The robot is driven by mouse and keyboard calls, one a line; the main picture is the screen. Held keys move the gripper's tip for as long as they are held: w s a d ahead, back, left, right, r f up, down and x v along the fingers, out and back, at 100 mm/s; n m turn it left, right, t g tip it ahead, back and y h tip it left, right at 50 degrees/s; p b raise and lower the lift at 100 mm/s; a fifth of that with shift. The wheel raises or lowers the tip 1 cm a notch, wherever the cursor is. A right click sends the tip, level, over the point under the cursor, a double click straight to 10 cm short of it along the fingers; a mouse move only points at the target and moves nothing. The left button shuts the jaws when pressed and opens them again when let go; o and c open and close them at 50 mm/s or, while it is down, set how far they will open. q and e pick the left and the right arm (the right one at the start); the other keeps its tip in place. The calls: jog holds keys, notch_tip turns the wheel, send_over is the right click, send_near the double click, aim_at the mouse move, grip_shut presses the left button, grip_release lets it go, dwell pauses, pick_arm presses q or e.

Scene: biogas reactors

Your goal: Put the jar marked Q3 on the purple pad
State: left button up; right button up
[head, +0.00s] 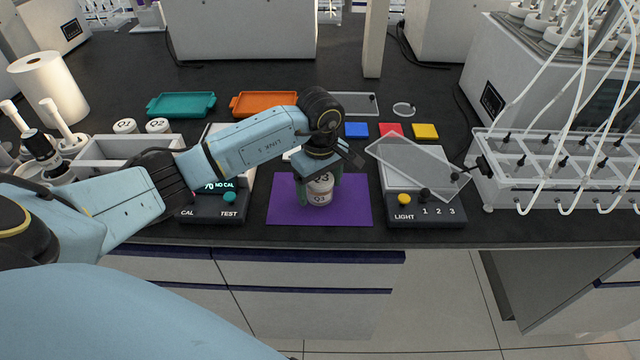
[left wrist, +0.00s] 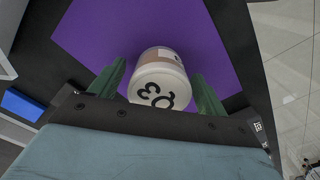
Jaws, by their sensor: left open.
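The jar marked Q3 (head: 320,191) stands upright on the purple pad (head: 285,208), near the pad's middle. My left gripper (head: 320,185) is above and around the jar, with its fingers pointing down. In the left wrist view the jar (left wrist: 158,80) shows its white lid marked Q3 between the two green fingers (left wrist: 158,88). The fingers are open, with a gap visible beside the jar. The purple pad (left wrist: 120,35) lies under it. My right gripper is not in view.
Two more lidded jars (head: 125,126) stand at the white rack on the left. A test device (head: 215,210) is left of the pad, and a light box (head: 425,212) with a tilted clear panel (head: 415,165) is right. Teal (head: 181,105) and orange (head: 264,104) trays lie behind.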

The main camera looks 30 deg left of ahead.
aim_at(320, 179)
pick_arm(q)
notch_tip(320, 179, up, 12)
jog(key=shift+r+p, duration=0.2)
jog(key=shift+p, duration=0.15)
